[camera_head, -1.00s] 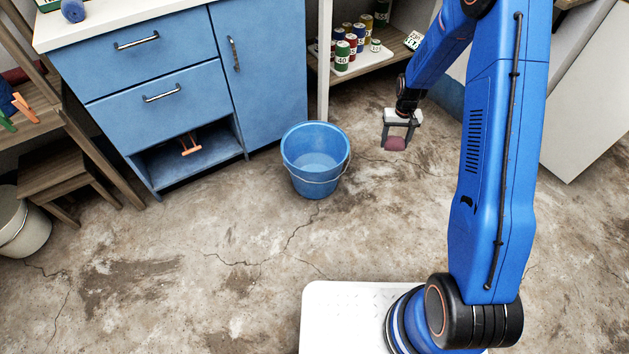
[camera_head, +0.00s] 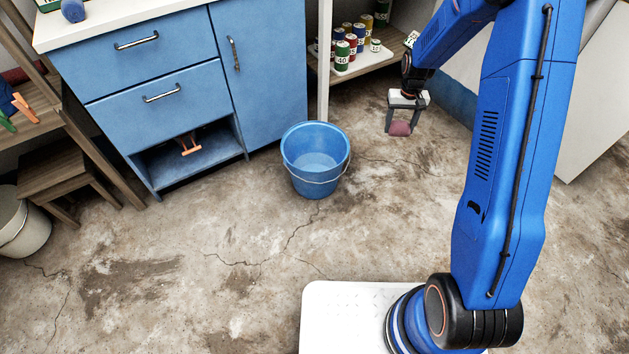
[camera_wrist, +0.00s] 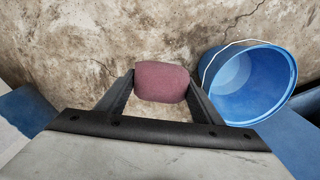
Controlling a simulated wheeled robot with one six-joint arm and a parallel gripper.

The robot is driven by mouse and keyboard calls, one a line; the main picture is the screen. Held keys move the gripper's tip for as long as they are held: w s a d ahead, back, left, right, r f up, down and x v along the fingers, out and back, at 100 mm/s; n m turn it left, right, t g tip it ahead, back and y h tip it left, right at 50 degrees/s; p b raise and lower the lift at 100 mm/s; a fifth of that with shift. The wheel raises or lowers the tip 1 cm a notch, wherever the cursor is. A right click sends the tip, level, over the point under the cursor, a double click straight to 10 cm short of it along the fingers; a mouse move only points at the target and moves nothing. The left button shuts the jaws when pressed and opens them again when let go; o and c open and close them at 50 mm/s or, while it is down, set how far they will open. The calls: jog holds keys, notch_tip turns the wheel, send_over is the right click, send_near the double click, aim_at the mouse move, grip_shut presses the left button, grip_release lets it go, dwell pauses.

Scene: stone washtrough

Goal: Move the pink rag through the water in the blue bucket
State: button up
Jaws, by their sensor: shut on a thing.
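My gripper (camera_head: 401,131) is shut on the pink rag (camera_head: 400,128) and holds it in the air, to the right of the blue bucket. In the wrist view the rag (camera_wrist: 162,82) is a rounded, dull pink bundle between the two fingers. The blue bucket (camera_head: 314,183) stands upright on the floor with water in its lower part and its wire handle hanging at the front. In the wrist view the bucket (camera_wrist: 226,108) is right of the rag, apart from it. The far ends of the fingers show on both sides of the rag.
A blue cabinet (camera_head: 268,62) stands close behind the bucket at left. A shelf (camera_head: 400,50) with several numbered cans is behind my gripper. A wooden stool (camera_head: 60,172) and a pale bucket (camera_head: 22,225) are at far left. The concrete floor (camera_head: 200,280) in front is clear.

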notch_tip(320, 180, up, 15)
jog(key=shift+f, duration=0.2)
dwell(1.1)
dwell(2.0)
